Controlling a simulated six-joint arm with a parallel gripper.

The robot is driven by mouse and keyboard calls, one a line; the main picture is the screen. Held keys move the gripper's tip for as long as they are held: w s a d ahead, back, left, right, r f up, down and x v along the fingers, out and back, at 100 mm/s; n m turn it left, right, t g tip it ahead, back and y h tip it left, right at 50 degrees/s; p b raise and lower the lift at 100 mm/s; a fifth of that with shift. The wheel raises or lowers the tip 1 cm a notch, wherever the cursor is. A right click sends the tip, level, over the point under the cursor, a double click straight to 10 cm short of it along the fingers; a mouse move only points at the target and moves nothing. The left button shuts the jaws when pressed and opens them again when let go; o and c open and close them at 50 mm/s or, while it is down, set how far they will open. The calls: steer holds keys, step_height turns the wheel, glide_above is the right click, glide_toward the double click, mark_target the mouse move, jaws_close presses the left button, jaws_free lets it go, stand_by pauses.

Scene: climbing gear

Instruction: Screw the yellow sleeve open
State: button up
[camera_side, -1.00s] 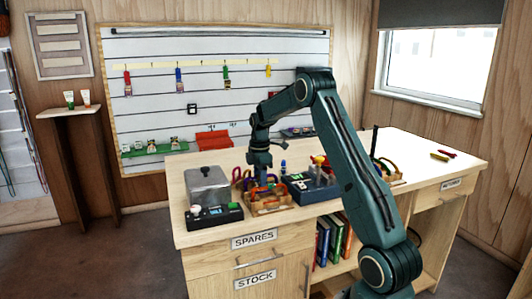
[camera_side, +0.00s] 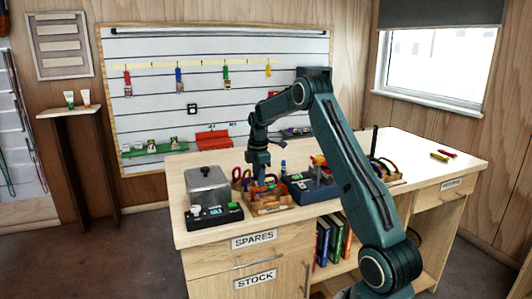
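My gripper (camera_side: 260,176) points down over the wooden tray (camera_side: 268,209) of coloured carabiners (camera_side: 278,191) near the middle of the bench. Its fingertips are small and dark among the carabiners, so I cannot tell whether they are open or hold anything. I cannot make out a yellow sleeve on any carabiner in the tray. A small yellow and red item (camera_side: 319,161) shows above the dark blue box (camera_side: 316,191), partly behind my arm.
A grey lidded box (camera_side: 208,187) and a black device (camera_side: 215,215) stand left of the tray. More carabiners (camera_side: 385,170) lie right of my arm.

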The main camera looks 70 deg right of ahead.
steer(key=shift+r, duration=1.45)
stand_by(0.5)
steer(key=shift+s+a, duration=0.45)
steer(key=shift+a, duration=0.05)
step_height(320, 180, up, 10)
stand_by(1.2)
